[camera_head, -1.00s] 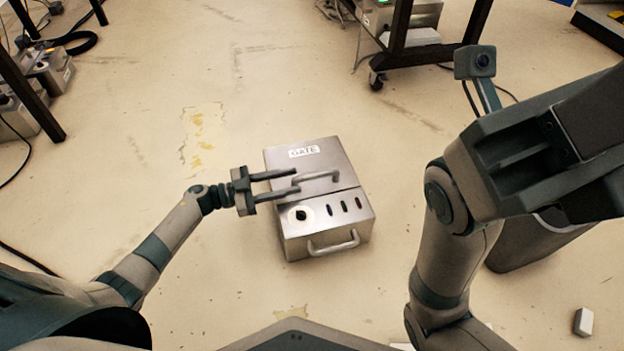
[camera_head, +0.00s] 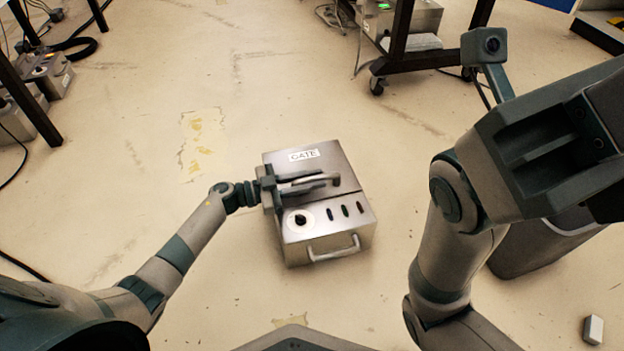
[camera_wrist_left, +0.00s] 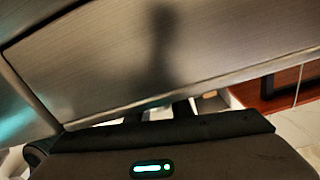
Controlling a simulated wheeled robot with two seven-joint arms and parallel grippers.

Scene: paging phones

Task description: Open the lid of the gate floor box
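The gate floor box (camera_head: 330,240) is a metal box on the floor, with a GATE label on its lid (camera_head: 290,163). The lid lies shut and has a curved grey handle (camera_head: 334,180). My left gripper (camera_head: 318,183) is over the lid with its fingers at this handle. I cannot tell whether they are closed on it. In the left wrist view brushed metal (camera_wrist_left: 190,55) fills most of the picture, and the dark fingers are mostly hidden below its edge. My right arm is raised at the right; its fingers are not visible.
A wheeled dark rack (camera_head: 400,45) stands behind. A grey bin (camera_head: 545,245) is at the right, partly behind my right arm. The floor left of the box is clear.

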